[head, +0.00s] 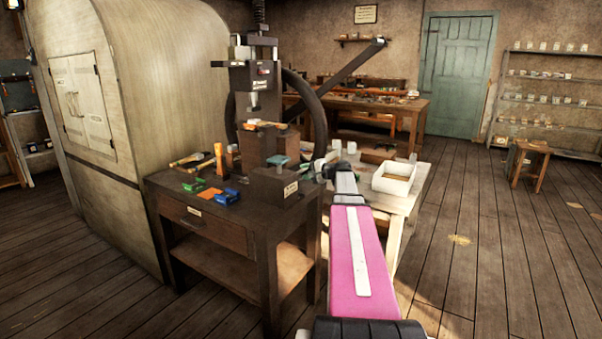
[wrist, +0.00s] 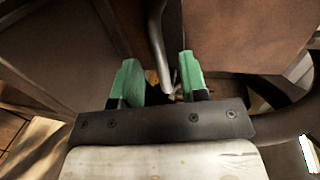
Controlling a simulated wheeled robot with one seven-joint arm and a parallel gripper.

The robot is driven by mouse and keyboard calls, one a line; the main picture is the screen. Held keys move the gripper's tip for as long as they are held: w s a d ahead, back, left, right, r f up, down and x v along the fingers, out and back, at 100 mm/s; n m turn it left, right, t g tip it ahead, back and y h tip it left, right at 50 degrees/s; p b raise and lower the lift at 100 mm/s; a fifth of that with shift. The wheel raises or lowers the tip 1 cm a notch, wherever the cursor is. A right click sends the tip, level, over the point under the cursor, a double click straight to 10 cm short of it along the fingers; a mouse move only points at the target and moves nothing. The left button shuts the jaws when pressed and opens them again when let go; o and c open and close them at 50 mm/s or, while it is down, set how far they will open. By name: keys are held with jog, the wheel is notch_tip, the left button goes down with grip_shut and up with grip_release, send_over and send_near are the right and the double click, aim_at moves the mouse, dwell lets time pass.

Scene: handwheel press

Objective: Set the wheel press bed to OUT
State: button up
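The wheel press (head: 252,78) stands on a dark wooden table, its ram above a bed (head: 262,135) with orange pieces near it. A large dark handwheel (head: 318,112) rises behind the press's right side; part of it seems to show at the right in the wrist view (wrist: 285,118). My gripper reaches the press's right side; it is small and partly hidden in the head view. In the wrist view my gripper (wrist: 162,72) has two green fingers apart, with a curved grey rod (wrist: 156,45) between them. I cannot tell whether they touch it. The bed's setting is not readable.
The dark table (head: 215,232) holds a labelled block (head: 275,186), green and blue pieces, and a hammer. A pale table (head: 402,205) with a white tray (head: 394,181) stands right. A rounded cabinet (head: 160,110) is left. The floor at right is mostly clear.

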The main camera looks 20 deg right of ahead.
jog(key=shift+x, duration=1.45)
grip_shut()
jog(key=shift+s+d, duration=0.1)
jog(key=f+v, duration=0.3)
jog(key=v, duration=1)
jog(key=s+f+v, duration=0.1)
jog(key=f+v, duration=0.2)
jog(key=v, duration=1.1)
jog(key=shift+s+d, duration=0.2)
jog(key=shift+d, duration=0.2)
jog(key=shift+r, duration=0.1)
grip_release()
jog(key=shift+s+d, duration=0.15)
